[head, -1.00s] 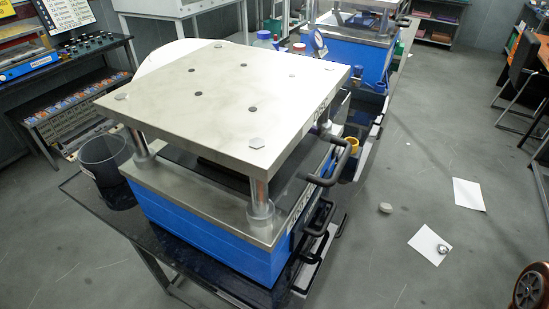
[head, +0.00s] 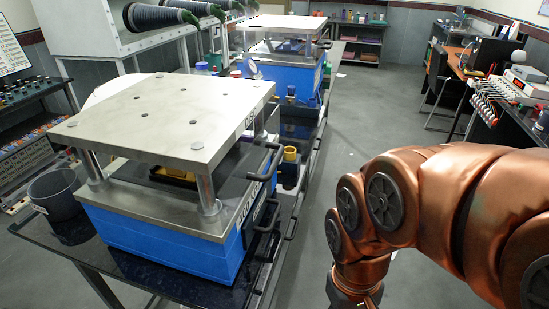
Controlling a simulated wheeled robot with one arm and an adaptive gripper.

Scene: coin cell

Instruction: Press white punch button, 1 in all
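A blue press with a pale metal top plate (head: 165,118) on posts stands on a dark bench in the head view. A second blue press (head: 285,68) stands further back on the same bench. I cannot make out a white punch button on either one. My copper-coloured arm (head: 430,205) reaches in from the right, over the floor and apart from the near press. My gripper is below the picture's lower edge and hidden.
A dark bin (head: 55,195) stands left of the near press. Bottles and a yellow cup (head: 290,154) stand between the presses. The grey floor in the aisle is clear further back.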

